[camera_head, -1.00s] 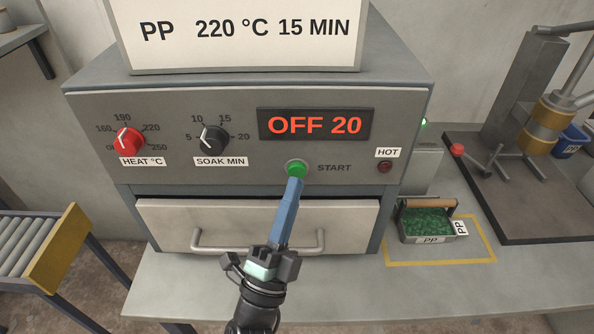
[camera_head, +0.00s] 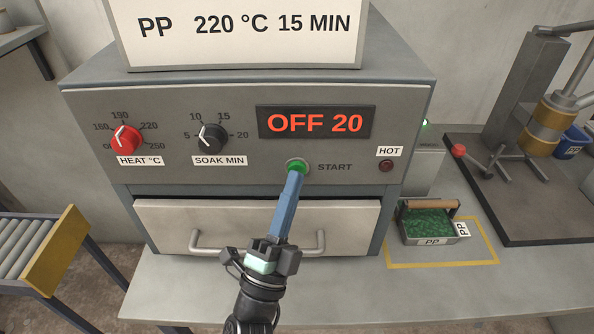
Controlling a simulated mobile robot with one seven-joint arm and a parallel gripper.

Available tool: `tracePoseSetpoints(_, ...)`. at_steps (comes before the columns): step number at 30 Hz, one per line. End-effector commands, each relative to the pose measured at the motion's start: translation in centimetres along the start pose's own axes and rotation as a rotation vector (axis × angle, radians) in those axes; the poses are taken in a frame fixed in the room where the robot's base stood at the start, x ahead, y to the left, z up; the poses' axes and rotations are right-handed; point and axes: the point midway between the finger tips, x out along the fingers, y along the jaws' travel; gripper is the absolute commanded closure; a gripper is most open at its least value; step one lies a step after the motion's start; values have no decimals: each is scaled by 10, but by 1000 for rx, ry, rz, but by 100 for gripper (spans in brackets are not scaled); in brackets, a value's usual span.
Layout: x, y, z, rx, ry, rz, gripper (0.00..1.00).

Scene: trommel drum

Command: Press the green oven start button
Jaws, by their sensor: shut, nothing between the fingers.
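The green start button (camera_head: 297,165) is on the grey oven's (camera_head: 236,182) front panel, left of the START label. My gripper (camera_head: 294,176) is shut, its long blue fingers together and empty. Its tips overlap the lower part of the button in the picture; I cannot tell if they touch or press it. The display (camera_head: 315,123) reads OFF 20 in red. The HOT lamp (camera_head: 386,166) looks dark red.
The red heat knob (camera_head: 127,139) and black soak knob (camera_head: 212,137) are on the panel's left. A tray of green granules (camera_head: 432,241) stands on the bench at right. A roller conveyor (camera_head: 22,250) is at left.

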Motion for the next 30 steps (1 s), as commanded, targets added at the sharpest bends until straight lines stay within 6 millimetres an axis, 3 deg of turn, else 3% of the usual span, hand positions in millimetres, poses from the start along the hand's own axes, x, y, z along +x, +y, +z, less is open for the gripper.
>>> tracePoseSetpoints(18,3,2,2,0,1,0,100)
tracePoseSetpoints(30,-9,-7,-7,-1,0,0,100)
